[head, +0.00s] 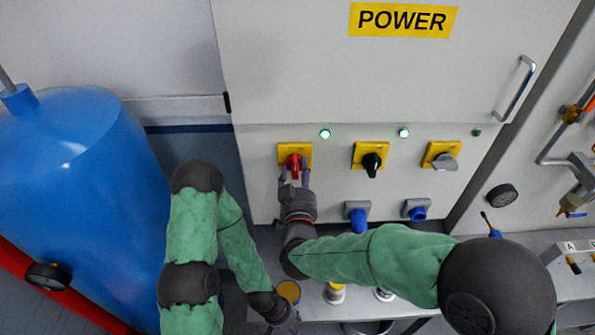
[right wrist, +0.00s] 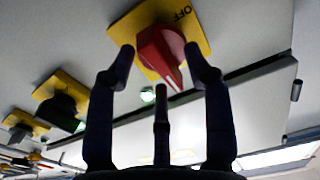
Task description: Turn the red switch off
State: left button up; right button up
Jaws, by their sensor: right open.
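The red switch (head: 294,164) is a knob on a yellow plate at the left of the row on the grey power cabinet (head: 300,70). In the right wrist view the red switch (right wrist: 160,55) shows its pointed handle, and "OFF" is printed on the plate's upper right. My right gripper (head: 293,180) is right at the switch, its open fingers (right wrist: 165,70) on both sides of the red handle. I cannot tell whether they touch it. My left gripper (head: 282,318) is low near the bench, partly cut off by the frame's bottom edge.
A black switch (head: 371,162) and a grey switch (head: 443,160) sit to the right on yellow plates. Green lamps (head: 325,133) glow above. Blue sockets (head: 358,215) project below. A blue tank (head: 80,180) stands at the left.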

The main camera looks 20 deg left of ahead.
jog(key=shift+w+a, duration=0.1)
jog(key=shift+w, duration=0.2)
jog(key=shift+s, duration=0.1)
grip_shut()
